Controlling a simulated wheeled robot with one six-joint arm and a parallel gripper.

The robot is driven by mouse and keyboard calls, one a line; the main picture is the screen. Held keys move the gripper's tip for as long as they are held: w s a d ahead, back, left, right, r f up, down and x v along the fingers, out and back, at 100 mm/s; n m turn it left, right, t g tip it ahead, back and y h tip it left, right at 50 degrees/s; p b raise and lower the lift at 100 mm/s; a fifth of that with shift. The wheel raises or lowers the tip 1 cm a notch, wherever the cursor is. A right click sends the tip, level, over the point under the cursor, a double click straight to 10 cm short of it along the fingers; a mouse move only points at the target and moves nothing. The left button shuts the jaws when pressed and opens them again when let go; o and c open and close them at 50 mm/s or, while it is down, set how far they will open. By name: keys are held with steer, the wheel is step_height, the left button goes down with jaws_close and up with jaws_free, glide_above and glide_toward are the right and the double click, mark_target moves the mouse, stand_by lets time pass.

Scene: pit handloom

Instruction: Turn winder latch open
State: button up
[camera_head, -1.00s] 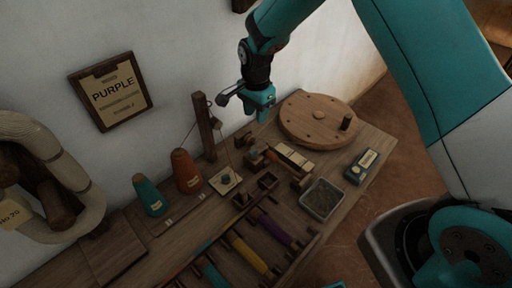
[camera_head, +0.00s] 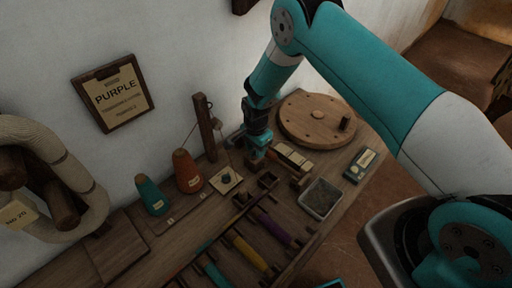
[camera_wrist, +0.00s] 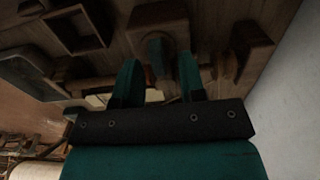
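The winder (camera_head: 293,160) is a small wooden assembly on the bench in front of the wheel. My gripper (camera_head: 257,158) points down at its left end and hides that part in the head view. In the wrist view my gripper (camera_wrist: 158,75) is open, with its two teal fingers apart. A small grey-teal upright piece, which looks like the winder latch (camera_wrist: 157,52), shows between the fingers in front of a wooden block (camera_wrist: 158,18). Gaps show on both sides of it. I cannot tell its exact turn angle.
A round wooden wheel (camera_head: 296,118) with a peg lies behind. A grey tray (camera_head: 321,199), a small teal box (camera_head: 361,165), a post (camera_head: 205,130), an orange cone (camera_head: 187,173) and a teal cone (camera_head: 152,196) stand nearby. Coloured bobbins (camera_head: 250,252) lie in front.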

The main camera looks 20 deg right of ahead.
jaws_close()
steer(key=n+b, duration=0.1)
steer(key=n, duration=0.2)
steer(key=n+b, duration=0.1)
steer(key=shift+w+a+b, duration=0.15)
steer(key=shift+w+b, duration=0.1)
steer(key=shift+b, duration=0.05)
steer(key=n+b, duration=0.1)
steer(key=n, duration=0.4)
steer(key=shift+w+a+b, duration=0.1)
steer(key=shift+a+b, duration=0.1)
steer(key=shift+b, duration=0.15)
steer(key=n, duration=0.3)
steer(key=n+b, duration=0.1)
steer(key=shift+a+n, duration=0.25)
steer(key=shift+n, duration=0.05)
steer(key=shift+a+n+b, duration=0.2)
steer(key=shift+n+b, duration=0.2)
steer(key=shift+n, duration=1.7)
